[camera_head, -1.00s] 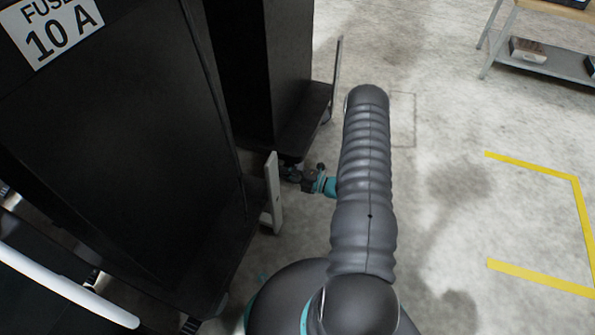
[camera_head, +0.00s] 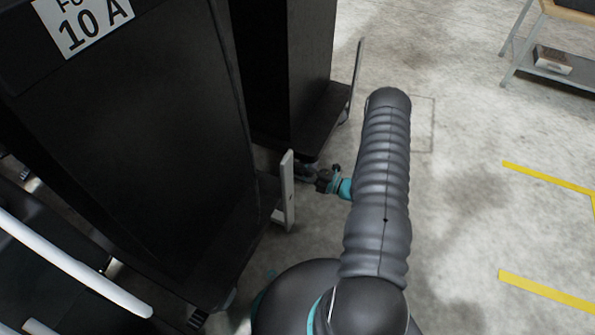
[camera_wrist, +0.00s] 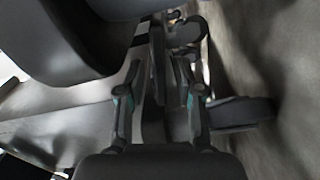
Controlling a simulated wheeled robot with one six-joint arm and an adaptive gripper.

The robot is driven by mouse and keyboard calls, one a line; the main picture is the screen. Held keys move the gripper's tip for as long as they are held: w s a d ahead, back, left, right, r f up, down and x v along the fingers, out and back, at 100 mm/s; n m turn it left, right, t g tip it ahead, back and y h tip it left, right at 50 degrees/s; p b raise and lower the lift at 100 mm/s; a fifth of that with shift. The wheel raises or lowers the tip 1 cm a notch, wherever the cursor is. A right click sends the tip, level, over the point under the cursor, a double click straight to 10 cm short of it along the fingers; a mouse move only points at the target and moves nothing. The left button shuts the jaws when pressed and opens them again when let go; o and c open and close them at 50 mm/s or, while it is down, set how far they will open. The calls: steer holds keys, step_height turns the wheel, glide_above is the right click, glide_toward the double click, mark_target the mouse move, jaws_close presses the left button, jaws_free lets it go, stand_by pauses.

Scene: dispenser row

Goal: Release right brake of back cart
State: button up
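In the head view the back cart (camera_head: 312,70) is a tall black cabinet on a low black base, behind the nearer black cart (camera_head: 130,130) marked "10 A". My gripper (camera_head: 308,172) is low by the near lower corner of the back cart, partly hidden in shadow. In the wrist view a dark caster wheel (camera_wrist: 186,32) is just beyond my gripper (camera_wrist: 163,62). Something dark shows between the fingers, but I cannot tell whether they grip it. The right brake is not clearly distinguishable.
An upright light plate (camera_head: 288,190) on the nearer cart stands close to my wrist. Another upright plate (camera_head: 356,80) is on the back cart. The concrete floor (camera_head: 460,190) to the right is open, with yellow lines (camera_head: 545,292) and a metal shelf (camera_head: 560,72) beyond.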

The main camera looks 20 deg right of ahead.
steer(key=v, duration=1.1)
steer(key=shift+d, duration=0.2)
steer(key=shift+s, duration=0.1)
